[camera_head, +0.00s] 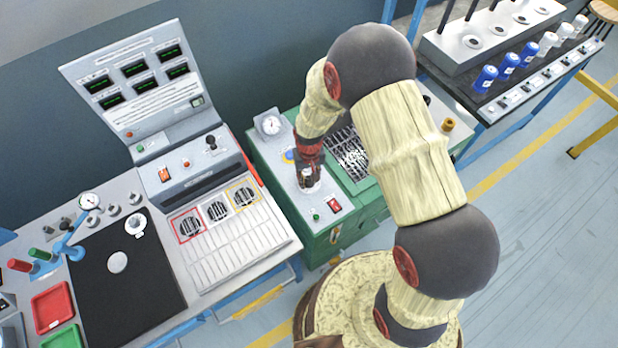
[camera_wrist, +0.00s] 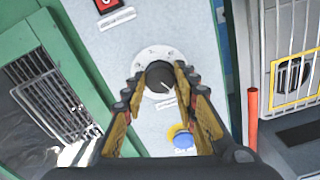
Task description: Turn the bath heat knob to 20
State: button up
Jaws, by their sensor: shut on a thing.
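The bath heat knob (camera_wrist: 158,77) is a round dark knob on a pale dial plate (camera_wrist: 150,54) with small marks. It sits on the light panel of the green bath cabinet (camera_head: 275,178). A pale pointer line on the knob points toward the lower right in the wrist view. The dial numbers are too small to read. My gripper (camera_wrist: 157,80) is shut on the knob, with one finger on each side of it. In the head view my gripper (camera_head: 308,172) comes down onto the panel from above and mostly hides the knob.
A red switch (camera_head: 335,204) and a green button (camera_head: 316,218) share the panel. A gauge (camera_head: 271,125) stands at the back. A metal grille (camera_head: 348,155) lies to the right.

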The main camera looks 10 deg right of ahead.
aim_at(309, 179)
jog(key=n, duration=0.5)
jog(key=shift+w+n, duration=0.1)
jog(key=shift+n, duration=0.2)
jog(key=n+b, duration=0.1)
jog(key=n, duration=0.9)
jog(key=shift+n, duration=0.4)
jog(key=n, duration=0.4)
jog(key=shift+n, duration=0.4)
jog(key=o, duration=1.2)
jog(key=shift+c, duration=0.2)
jog(key=shift+r, duration=0.1)
notch_tip(309, 179, up, 12)
